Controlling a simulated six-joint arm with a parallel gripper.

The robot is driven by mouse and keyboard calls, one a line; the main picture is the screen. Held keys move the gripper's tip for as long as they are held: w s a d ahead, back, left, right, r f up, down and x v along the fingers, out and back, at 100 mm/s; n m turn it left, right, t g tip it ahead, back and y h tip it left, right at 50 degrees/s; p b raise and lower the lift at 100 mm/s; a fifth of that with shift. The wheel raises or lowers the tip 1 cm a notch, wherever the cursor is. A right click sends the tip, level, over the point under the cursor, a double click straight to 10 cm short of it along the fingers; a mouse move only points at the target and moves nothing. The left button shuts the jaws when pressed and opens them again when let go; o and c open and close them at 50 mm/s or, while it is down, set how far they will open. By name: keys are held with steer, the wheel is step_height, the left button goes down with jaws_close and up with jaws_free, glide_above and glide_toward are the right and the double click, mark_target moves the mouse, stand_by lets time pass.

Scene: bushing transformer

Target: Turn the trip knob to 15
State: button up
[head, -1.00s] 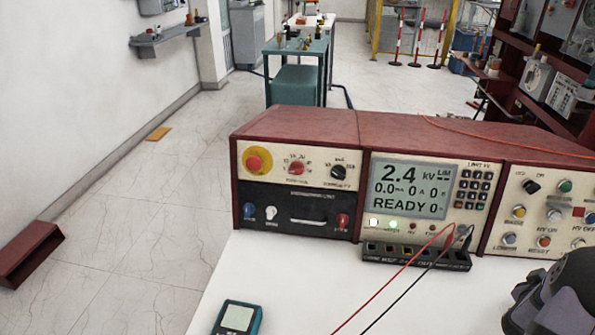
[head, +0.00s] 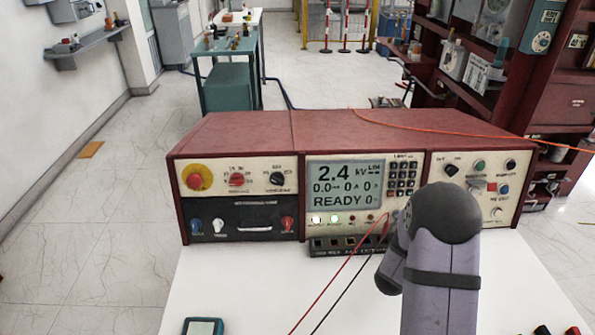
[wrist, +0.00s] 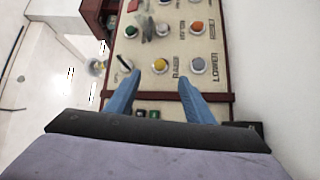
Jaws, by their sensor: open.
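A red rotary knob (head: 237,180) sits on the left panel of the instrument console, with small marks around it too blurred to read. A black rotary knob (head: 277,179) is to its right. I cannot read which of them is labelled trip. In the wrist view my gripper (wrist: 159,75) has two blue fingers spread apart with nothing between them. It is over the right-hand button panel, by a yellow button (wrist: 161,66) and a blue-grey button (wrist: 197,65). It is well to the right of the red knob. In the head view my arm hides the gripper.
A red-yellow emergency button (head: 195,178) is left of the red knob. The display (head: 344,185) reads 2.4 kV and READY. Red and black leads (head: 343,272) run from the console's front across the white table (head: 250,285). A teal handheld meter (head: 203,327) lies at the front left.

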steer(key=w+a+r+n+t+y+p, duration=0.1)
steer(key=a+r, duration=0.1)
steer(key=a, duration=0.6)
steer(key=w+a+r+t+y, duration=0.1)
steer(key=w+a+r+t, duration=0.1)
steer(key=a, duration=0.7)
steer(key=m+t+y+b, duration=0.2)
steer(key=m+y+b, duration=0.2)
steer(key=m+y, duration=0.5)
glide_toward(236, 184)
steer(key=n+y, duration=0.1)
steer(key=shift+w+d+r+p, duration=0.1)
steer(key=shift+w+p, duration=0.35)
steer(key=shift+w, duration=1.65)
steer(key=shift+w+d+r+p, duration=0.1)
steer(key=shift+w+p, duration=0.3)
steer(key=shift+w, duration=1.7)
steer(key=c, duration=1)
